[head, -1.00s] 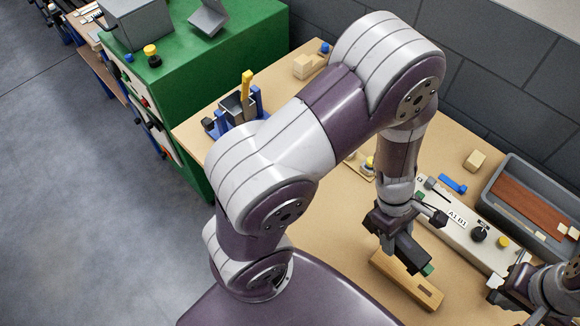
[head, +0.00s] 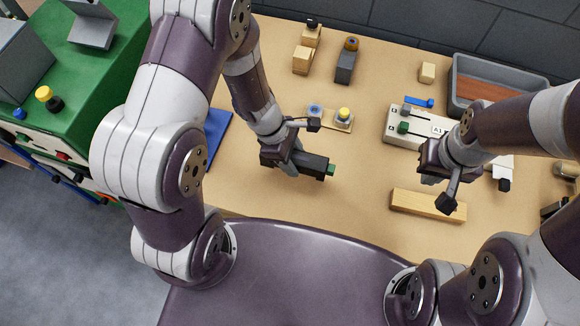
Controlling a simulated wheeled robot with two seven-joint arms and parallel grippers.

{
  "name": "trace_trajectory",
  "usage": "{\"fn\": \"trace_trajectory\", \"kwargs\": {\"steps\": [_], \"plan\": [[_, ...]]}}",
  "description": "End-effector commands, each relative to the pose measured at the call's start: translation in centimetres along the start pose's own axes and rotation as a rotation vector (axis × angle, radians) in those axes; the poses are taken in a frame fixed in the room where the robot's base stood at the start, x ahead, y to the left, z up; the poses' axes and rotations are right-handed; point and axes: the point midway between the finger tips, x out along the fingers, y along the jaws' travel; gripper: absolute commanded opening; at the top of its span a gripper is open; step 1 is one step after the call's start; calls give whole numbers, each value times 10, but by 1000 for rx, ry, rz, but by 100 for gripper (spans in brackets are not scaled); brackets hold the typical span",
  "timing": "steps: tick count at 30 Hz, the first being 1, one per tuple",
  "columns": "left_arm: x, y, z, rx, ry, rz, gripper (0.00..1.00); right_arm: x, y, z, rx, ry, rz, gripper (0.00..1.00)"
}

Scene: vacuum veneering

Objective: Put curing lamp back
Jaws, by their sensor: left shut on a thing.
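My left gripper (head: 288,160) is shut on a dark, box-shaped tool with a green end (head: 314,165), which looks like the curing lamp. It holds the lamp about level over the middle of the bench, the green end pointing right. A pale slotted wooden block (head: 412,201) lies to the right of the lamp, apart from it. My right gripper (head: 432,176) is above and behind the block's right half.
A cream control box (head: 400,128) with knobs and a grey tray (head: 475,72) stand at the right. A small plate with a yellow button (head: 343,115) is behind the lamp. Small blocks (head: 302,60) stand at the back. A blue mat (head: 214,130) lies left. Bare bench surrounds the lamp.

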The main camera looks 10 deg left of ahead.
Motion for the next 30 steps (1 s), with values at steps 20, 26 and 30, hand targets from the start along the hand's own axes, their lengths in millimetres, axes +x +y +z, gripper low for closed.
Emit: {"fn": "trace_trajectory", "kwargs": {"steps": [20, 26, 30], "plan": [[42, -3, -22, 2, 0, 1, 12, 14, 0, 2, 0, 0, 0, 0], [41, -3, -21, 2, 0, 0, 75, 12, 0, 1, 0, 0, 0, 0], [40, -3, -21, 2, 0, 0, 75, 12, 0, 1, 0, 0, 0, 0]]}}
